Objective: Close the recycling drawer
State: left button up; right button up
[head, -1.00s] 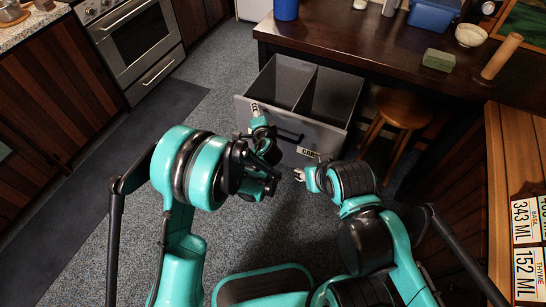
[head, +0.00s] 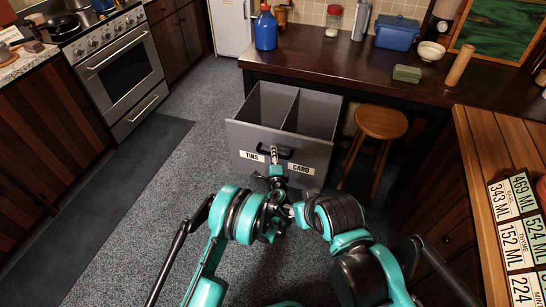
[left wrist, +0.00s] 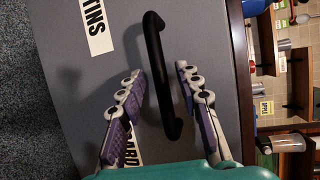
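The grey recycling drawer (head: 240,141) is pulled out from under the dark counter, with two empty-looking compartments. Its front carries TINS and CARD labels and a black handle (head: 287,154). My left gripper (head: 274,156) is at the handle. In the left wrist view the handle (left wrist: 152,38) runs between the two spread fingers of my left gripper (left wrist: 158,72), with gaps on both sides. My right gripper (head: 289,211) is low in front of the drawer, partly hidden by my arms, and its fingers are too small to read.
A round wooden stool (head: 381,123) stands just right of the drawer. The dark counter (head: 340,68) above holds a blue bottle (head: 265,30), a blue box (head: 397,33) and a green block (head: 407,74). A wooden worktop (head: 478,160) is at right. Carpet is clear at left.

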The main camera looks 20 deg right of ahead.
pick_arm(q)
jog(key=shift+w, duration=0.3)
grip_shut()
jog(key=shift+w+d, duration=0.15)
